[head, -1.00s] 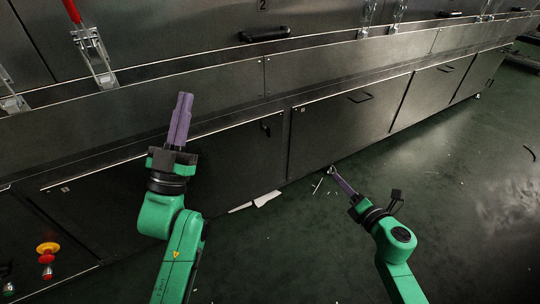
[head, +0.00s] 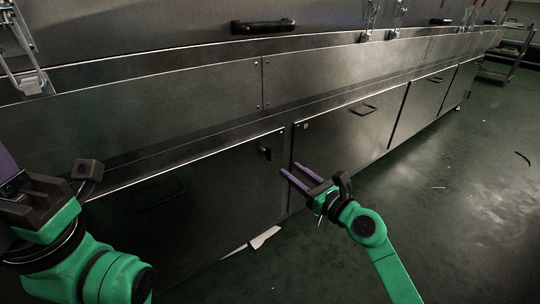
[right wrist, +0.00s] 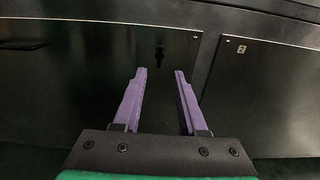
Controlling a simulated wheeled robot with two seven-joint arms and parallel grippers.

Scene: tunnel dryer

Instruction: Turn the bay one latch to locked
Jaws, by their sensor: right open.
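A small dark latch (head: 265,153) sits near the upper right corner of a dark lower door (head: 215,190). In the right wrist view the latch (right wrist: 159,54) hangs roughly upright, just beyond and between the fingertips. My right gripper (head: 288,167) is open and empty, its purple fingers pointing at the panels just right of the latch in the head view. The right wrist view shows both fingers (right wrist: 160,72) apart, with a gap to the latch. My left gripper (head: 8,168) is cut off at the left edge; its fingertips are out of frame.
The neighbouring lower door (head: 345,125) has a bar handle (head: 363,110) and a small number plate (right wrist: 240,48), which looks like 2. A black handle (head: 263,26) and metal clamps are higher up. A pale scrap (head: 264,237) lies on the green floor (head: 450,200). Floor at right is mostly open.

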